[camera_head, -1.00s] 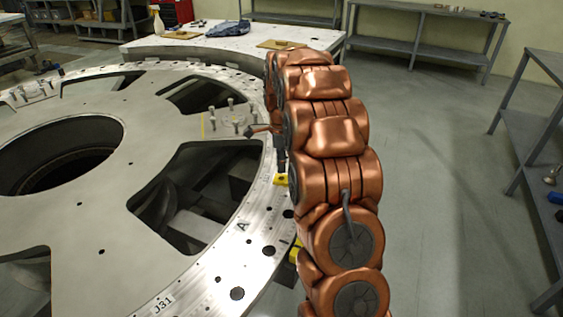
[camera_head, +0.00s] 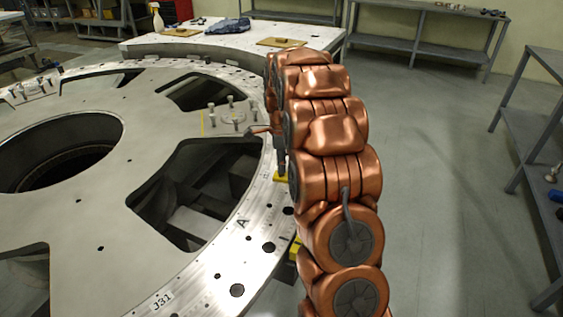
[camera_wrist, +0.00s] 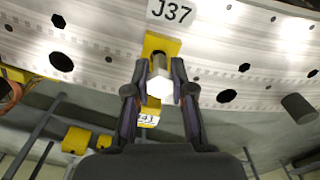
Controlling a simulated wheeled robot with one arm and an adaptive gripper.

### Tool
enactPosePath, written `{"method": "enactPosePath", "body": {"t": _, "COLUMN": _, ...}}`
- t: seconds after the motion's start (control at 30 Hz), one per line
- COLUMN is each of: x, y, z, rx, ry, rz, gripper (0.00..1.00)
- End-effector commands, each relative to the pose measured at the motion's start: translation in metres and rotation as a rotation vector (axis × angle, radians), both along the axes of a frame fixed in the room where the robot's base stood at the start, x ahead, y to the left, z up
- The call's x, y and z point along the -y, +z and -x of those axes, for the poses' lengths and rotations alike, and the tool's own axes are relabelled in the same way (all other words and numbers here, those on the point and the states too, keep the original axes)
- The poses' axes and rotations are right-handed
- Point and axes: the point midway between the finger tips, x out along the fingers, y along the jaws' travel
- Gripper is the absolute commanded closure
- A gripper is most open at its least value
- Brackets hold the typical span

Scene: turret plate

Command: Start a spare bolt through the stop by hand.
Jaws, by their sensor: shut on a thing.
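In the wrist view my gripper (camera_wrist: 160,92) is shut on a silvery bolt (camera_wrist: 160,84), with one dark finger on each side of its bright hex head. The bolt lines up in front of a yellow stop (camera_wrist: 161,44) on the rim of the turret plate, just below the J37 label. The bolt's far end is hidden, so I cannot tell whether it is in the stop's hole. In the head view a yellow stop (camera_head: 281,177) shows at the plate's rim beside my arm. My copper arm mostly hides that spot.
The turret plate (camera_head: 150,100) fills the left, with large window openings and rim holes. Several upright bolts (camera_head: 231,103) stand on a pad there. More yellow blocks (camera_wrist: 76,140) hang near the rim. A grey shelf (camera_head: 540,140) stands right; the floor between is clear.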

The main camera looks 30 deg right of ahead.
Motion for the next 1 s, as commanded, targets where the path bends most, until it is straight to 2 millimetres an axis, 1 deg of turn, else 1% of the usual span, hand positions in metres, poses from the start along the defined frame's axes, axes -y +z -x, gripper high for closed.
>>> {"method": "enactPosePath", "body": {"t": 0.57, "x": 0.0001, "y": -0.0016, "z": 0.0, "rx": 0.001, "ry": 0.0, "rz": 0.0, "gripper": 1.0}}
{"method": "enactPosePath", "body": {"t": 1.0, "x": 0.0, "y": -0.0082, "z": 0.0, "rx": 0.0, "ry": 0.0, "rz": 0.0, "gripper": 1.0}}
